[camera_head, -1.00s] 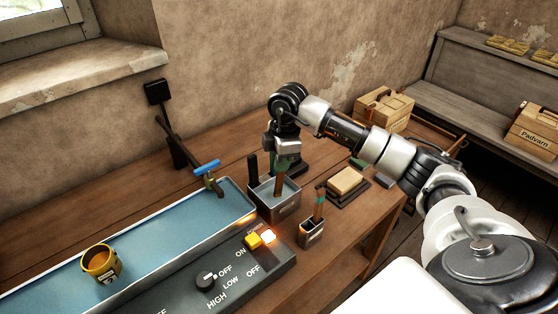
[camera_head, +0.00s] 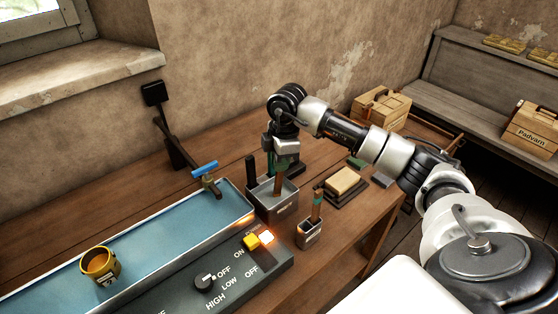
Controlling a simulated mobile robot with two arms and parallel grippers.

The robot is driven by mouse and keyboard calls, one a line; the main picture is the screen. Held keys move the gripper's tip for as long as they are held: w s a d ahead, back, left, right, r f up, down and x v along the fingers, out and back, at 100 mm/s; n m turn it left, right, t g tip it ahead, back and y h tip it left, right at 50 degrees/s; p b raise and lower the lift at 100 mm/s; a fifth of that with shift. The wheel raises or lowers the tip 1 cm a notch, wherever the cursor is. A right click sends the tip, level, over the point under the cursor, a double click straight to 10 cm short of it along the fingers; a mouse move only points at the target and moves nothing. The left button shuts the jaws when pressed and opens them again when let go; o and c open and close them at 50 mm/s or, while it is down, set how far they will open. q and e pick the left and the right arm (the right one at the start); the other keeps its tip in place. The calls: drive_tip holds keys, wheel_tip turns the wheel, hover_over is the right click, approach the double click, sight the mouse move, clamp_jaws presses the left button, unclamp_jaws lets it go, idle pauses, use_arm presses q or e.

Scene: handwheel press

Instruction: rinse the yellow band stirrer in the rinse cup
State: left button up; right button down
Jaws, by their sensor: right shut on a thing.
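My right gripper (camera_head: 284,172) points down over a square metal cup (camera_head: 284,212) with bluish liquid in it, which appears to be the rinse cup. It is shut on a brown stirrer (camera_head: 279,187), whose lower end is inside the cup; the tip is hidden. I cannot make out a yellow band on it. A second brown stirrer with a green band (camera_head: 317,198) stands in a smaller metal holder (camera_head: 309,235), in front and to the right. My left gripper is not in view.
A control panel (camera_head: 225,280) with a lit switch is in front. A tan block (camera_head: 343,181) sits right of the cup. Wooden crates (camera_head: 381,108) stand behind.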

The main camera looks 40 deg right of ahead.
drive_tip(key=shift+a+p, duration=0.35)
drive_tip(key=shift+p, duration=0.4)
idle(1.7)
drive_tip(key=shift+r, duration=0.15)
drive_tip(key=shift+r+p, duration=2.7)
drive_tip(key=shift+r, duration=0.8)
